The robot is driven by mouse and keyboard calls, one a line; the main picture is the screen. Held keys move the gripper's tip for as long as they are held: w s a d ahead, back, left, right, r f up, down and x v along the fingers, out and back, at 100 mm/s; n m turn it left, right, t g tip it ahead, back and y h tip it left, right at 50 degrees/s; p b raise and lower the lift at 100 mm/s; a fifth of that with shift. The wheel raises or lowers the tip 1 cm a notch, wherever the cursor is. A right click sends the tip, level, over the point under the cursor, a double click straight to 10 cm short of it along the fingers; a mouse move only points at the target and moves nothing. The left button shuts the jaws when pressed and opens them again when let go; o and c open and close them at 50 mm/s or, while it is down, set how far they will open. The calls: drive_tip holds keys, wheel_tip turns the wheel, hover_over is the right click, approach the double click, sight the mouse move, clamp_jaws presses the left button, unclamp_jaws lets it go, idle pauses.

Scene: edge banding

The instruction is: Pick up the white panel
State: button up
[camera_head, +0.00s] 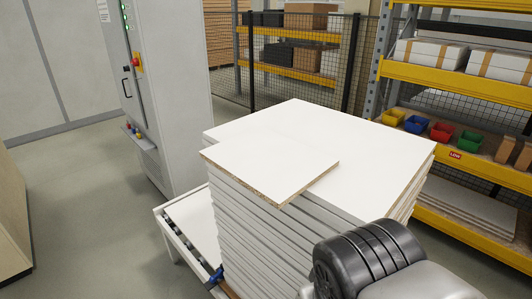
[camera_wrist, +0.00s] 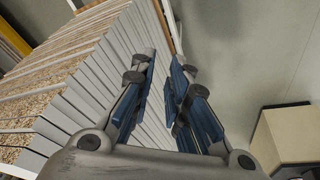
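The white panel (camera_head: 268,160) lies flat on top of a tall stack of white panels (camera_head: 255,235). It is skewed and overhangs the stack's near side, with its bare chipboard edge showing. My gripper (camera_head: 215,277) shows only in part, with a blue finger beside the stack's lower left, well below the top panel. In the wrist view my gripper (camera_wrist: 162,92) has its blue-padded fingers apart. The stack's layered edges (camera_wrist: 85,95) fill the left and show behind the gap. I see nothing clearly held between the fingers.
A white roller table (camera_head: 190,222) stands at the stack's left. A grey machine cabinet (camera_head: 170,85) is behind it. Yellow shelving (camera_head: 460,90) with coloured bins is at the right, and mesh fencing (camera_head: 300,70) is at the back. Open floor (camera_head: 85,210) lies left.

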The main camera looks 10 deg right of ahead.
drive_tip(key=shift+o, duration=1.3)
drive_tip(key=g+h+p, duration=0.1)
drive_tip(key=r+g+h+p, duration=0.1)
drive_tip(key=p, duration=0.1)
drive_tip(key=shift+d+n+g, duration=0.25)
drive_tip(key=shift+n+g, duration=0.05)
drive_tip(key=shift+o, duration=0.7)
drive_tip(key=h+p, duration=0.1)
drive_tip(key=w+r+g+h+p, duration=0.1)
drive_tip(key=h+p, duration=0.1)
drive_tip(key=r+n+h+p, duration=0.1)
drive_tip(key=shift+w+d+r+h+p, duration=0.25)
drive_tip(key=shift+w+d+h+p, duration=0.05)
drive_tip(key=shift+w+d+p, duration=0.1)
drive_tip(key=n+t+h+p, duration=0.6)
drive_tip(key=n+t+p, duration=0.1)
drive_tip(key=t+p, duration=0.55)
approach(273, 182)
drive_tip(key=shift+t, duration=0.35)
drive_tip(key=w+d, duration=0.1)
drive_tip(key=d, duration=0.1)
drive_tip(key=w+d+f+p, duration=0.1)
drive_tip(key=d, duration=0.1)
drive_tip(key=shift+w, duration=0.2)
drive_tip(key=shift+w+a+p+x, duration=0.15)
drive_tip(key=shift+p+x, duration=0.25)
drive_tip(key=shift+x, duration=1)
drive_tip(key=shift+w+a+p+x, duration=0.15)
drive_tip(key=shift+p+x, duration=0.25)
drive_tip(key=shift+x, duration=1)
